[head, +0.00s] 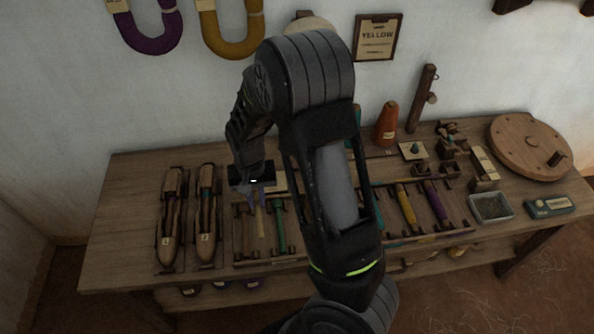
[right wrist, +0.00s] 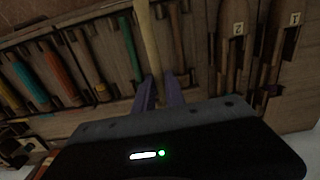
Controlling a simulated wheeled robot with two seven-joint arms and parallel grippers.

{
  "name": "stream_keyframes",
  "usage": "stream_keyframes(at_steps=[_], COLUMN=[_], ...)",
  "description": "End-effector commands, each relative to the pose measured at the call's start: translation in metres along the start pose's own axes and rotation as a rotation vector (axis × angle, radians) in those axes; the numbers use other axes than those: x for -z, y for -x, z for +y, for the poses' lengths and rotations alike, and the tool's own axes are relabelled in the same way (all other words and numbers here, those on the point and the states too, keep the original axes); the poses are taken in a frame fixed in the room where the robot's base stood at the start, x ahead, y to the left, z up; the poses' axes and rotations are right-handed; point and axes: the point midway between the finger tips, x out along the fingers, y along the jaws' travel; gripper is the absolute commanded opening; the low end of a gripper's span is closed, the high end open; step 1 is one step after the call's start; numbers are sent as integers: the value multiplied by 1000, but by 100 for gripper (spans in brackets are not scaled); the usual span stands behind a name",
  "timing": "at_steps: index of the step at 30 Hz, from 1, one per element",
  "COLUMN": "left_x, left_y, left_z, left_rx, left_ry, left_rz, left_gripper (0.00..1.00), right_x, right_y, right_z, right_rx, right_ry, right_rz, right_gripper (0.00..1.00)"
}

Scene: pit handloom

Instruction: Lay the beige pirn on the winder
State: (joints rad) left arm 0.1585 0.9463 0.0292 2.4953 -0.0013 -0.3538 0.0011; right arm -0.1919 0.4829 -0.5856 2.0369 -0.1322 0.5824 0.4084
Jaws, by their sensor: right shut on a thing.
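The beige pirn (head: 260,222) is a slim pale rod at the tray's left part; in the right wrist view it (right wrist: 148,45) runs up from between my fingers. My right gripper (head: 259,198) is shut on its far end; its two purple-grey fingers (right wrist: 159,82) show in the right wrist view. I cannot tell whether the pirn touches the tray. The winder, with a large round wooden wheel (head: 530,147) and small wooden stands (head: 452,142), is at the bench's right end. My left gripper is not in view.
The pirn tray (head: 285,256) holds a green pirn (head: 279,228), a yellow pirn (head: 406,206) and a purple pirn (head: 436,203). Two shuttles (head: 171,215) lie left of it. An orange cone (head: 386,124) and wooden post (head: 422,98) stand behind. A grey dish (head: 491,207) lies right.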

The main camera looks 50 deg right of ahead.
Motion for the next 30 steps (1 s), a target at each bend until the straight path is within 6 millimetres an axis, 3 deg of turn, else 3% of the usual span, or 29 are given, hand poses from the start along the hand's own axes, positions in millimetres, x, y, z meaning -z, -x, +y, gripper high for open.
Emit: stream_keyframes(at_steps=[5, 9, 13, 16, 30], left_x=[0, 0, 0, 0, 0], left_y=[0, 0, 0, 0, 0], left_z=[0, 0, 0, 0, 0], left_rx=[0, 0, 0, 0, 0], left_ry=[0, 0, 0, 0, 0], left_rz=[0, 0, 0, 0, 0], left_gripper=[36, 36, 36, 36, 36], right_x=[-6, -20, -32, -36, -35], right_y=[-6, -12, -16, -17, -17], right_z=[-44, -93, -124, -133, -132], right_rx=[-4, -4, -1, 0, 1], right_ry=[203, 434, 583, 628, 627], right_rz=[0, 0, -1, 0, 0], right_gripper=[0, 0, 0, 0, 0])
